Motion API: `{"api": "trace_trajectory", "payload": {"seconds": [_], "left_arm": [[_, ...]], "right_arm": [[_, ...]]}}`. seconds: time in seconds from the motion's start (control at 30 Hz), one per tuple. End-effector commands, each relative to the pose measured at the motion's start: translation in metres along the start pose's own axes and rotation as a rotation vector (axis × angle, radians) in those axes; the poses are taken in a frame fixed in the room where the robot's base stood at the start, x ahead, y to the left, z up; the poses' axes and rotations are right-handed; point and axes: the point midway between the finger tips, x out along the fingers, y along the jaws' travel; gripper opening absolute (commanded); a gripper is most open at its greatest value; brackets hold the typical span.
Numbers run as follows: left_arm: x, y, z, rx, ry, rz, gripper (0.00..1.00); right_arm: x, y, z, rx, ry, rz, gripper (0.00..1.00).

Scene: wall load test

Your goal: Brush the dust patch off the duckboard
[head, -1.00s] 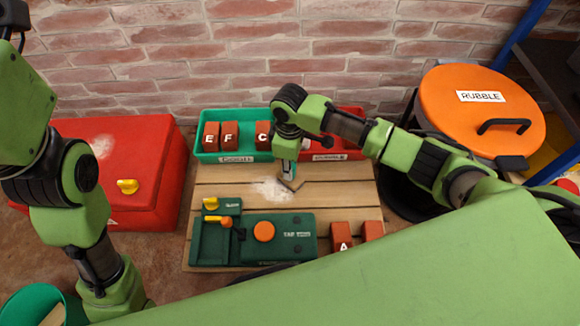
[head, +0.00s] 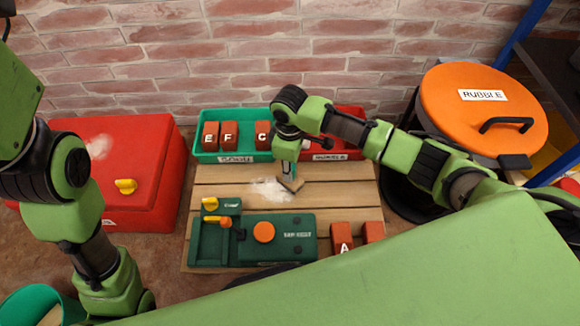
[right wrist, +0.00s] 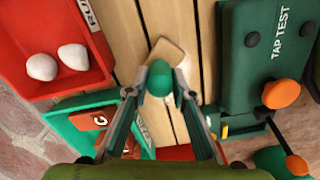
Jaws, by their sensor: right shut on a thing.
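The slatted wooden duckboard (head: 345,195) lies on the ground before the brick wall. A pale dust patch (head: 268,189) lies on its middle slats, just left of the brush. My right gripper (head: 290,172) points down over the board. It is shut on a brush (head: 292,185) with a tan head; whether the bristles touch the slats cannot be told. In the right wrist view, the brush's green knob (right wrist: 160,80) sits between the fingers, and its tan head is over the slats. My left arm hangs at the left; its gripper is out of the picture.
A green tray (head: 207,158) with lettered bricks and a red tray (head: 352,154) stand at the back. A green tap test box (head: 290,250) and bricks (head: 341,236) sit in front. A red box (head: 150,200) is left; an orange-lidded rubble bin (head: 460,120) is right.

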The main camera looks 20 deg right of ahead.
Motion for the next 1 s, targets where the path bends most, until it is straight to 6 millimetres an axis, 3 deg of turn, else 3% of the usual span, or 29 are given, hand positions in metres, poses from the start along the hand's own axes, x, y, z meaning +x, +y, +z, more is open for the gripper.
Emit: {"api": "trace_trajectory", "payload": {"seconds": [1.0], "left_arm": [[0.004, 0.000, -0.002, 0.002, 0.011, 0.005, 0.81]], "right_arm": [[0.017, -0.001, -0.002, -0.001, 0.001, -0.001, 0.06]]}}
